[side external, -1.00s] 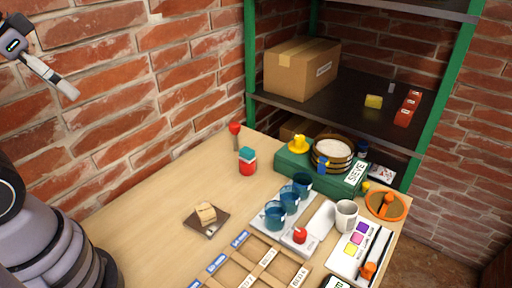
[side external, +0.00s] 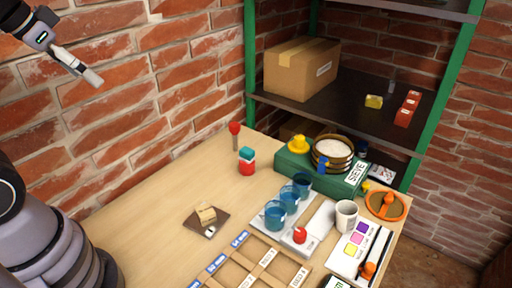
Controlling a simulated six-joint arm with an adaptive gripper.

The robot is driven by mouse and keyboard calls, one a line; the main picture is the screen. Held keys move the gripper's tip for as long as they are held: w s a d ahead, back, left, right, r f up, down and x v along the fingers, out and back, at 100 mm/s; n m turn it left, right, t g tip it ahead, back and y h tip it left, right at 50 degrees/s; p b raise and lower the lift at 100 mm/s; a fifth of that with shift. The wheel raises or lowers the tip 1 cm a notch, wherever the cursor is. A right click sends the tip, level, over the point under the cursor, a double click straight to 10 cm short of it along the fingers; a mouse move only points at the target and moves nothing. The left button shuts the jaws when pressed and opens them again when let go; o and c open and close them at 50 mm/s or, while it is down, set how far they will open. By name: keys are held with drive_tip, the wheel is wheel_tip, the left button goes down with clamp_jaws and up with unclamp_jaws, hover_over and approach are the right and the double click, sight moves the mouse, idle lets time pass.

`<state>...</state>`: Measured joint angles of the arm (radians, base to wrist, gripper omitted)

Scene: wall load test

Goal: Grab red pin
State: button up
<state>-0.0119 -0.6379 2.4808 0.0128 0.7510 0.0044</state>
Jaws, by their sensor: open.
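A thing with a round red head on a thin stem (side external: 235,131) stands upright near the back edge of the table, close to the brick wall; it looks like the red pin. Another small red round piece (side external: 300,235) sits on the white tray with the blue cups; I cannot tell its exact shape. My gripper (side external: 93,78) is at the upper left, in front of the wall, high above the table and well apart from both red pieces. It is open and empty, seen side-on.
A red jar with a teal lid (side external: 247,163) stands close to the red-headed piece. Blue cups (side external: 275,213), a white mug (side external: 346,215), a wooden crate (side external: 238,262) and a green sieve box (side external: 292,168) crowd the right. The table's left part is clear.

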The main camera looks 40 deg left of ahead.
sight(231, 128)
drive_tip(key=w+a+f+t, duration=0.15)
drive_tip(key=w+f, duration=0.25)
drive_tip(key=w, duration=0.6)
drive_tip(key=w+a+f+t, duration=0.15)
drive_tip(key=w+f, duration=0.25)
drive_tip(key=w, duration=0.5)
drive_tip(key=w+a+f+t, duration=0.1)
drive_tip(key=w+f+t, duration=0.25)
drive_tip(key=w, duration=0.65)
wheel_tip(231, 128, down, 22)
drive_tip(key=a+t, duration=0.2)
drive_tip(key=t, duration=0.3)
drive_tip(key=w, duration=0.7)
drive_tip(key=shift+w+d, duration=0.1)
drive_tip(key=shift+w, duration=0.15)
drive_tip(key=shift+w+a, duration=0.2)
drive_tip(key=shift+w, duration=1.15)
drive_tip(key=shift+w+a, duration=0.2)
drive_tip(key=shift+w, duration=1.15)
drive_tip(key=shift+c, duration=0.4)
